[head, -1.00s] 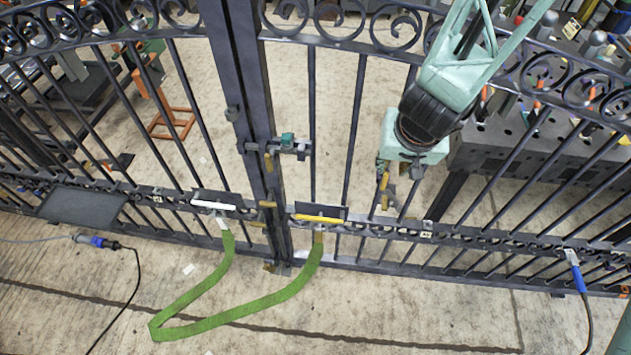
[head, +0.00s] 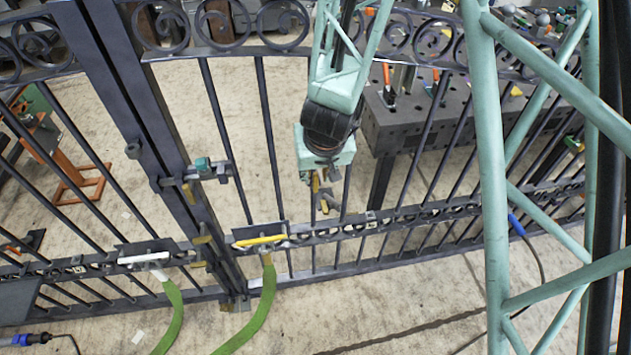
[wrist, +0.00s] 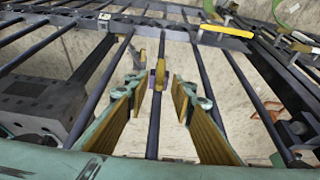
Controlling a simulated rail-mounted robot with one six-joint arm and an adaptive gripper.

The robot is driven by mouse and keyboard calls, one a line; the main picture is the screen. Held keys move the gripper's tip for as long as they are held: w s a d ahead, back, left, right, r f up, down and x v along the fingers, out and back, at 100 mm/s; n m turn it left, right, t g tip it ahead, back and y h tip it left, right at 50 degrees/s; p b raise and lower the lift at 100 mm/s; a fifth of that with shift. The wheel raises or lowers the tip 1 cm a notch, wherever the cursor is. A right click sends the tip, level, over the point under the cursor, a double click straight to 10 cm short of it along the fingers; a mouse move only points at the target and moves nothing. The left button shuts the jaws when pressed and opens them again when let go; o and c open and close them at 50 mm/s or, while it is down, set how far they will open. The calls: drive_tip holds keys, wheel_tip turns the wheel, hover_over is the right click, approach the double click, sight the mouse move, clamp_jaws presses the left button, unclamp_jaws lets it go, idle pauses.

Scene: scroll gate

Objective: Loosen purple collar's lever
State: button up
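In the wrist view, the purple collar (wrist: 152,82) sits around a dark upright gate bar between my fingers. Its yellow lever (wrist: 160,73) stands out beside the bar. My gripper (wrist: 160,88) is open, with one gold-padded finger on each side of the bar, and nothing is gripped. In the head view, my gripper (head: 320,188) hangs by the bars of the right gate leaf. The collar's purple cannot be made out there; the gripper partly hides that spot.
A gate latch (head: 203,168) and the thick centre post are left of my gripper. A yellow handle (head: 262,240) and white handle (head: 143,258) sit on the lower rail, with a green strap (head: 262,310). A dark perforated table (head: 425,125) stands behind the bars.

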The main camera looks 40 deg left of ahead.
sight(316, 183)
drive_tip(key=shift+b+x, duration=0.95)
drive_tip(key=shift+x, duration=0.85)
clamp_jaws()
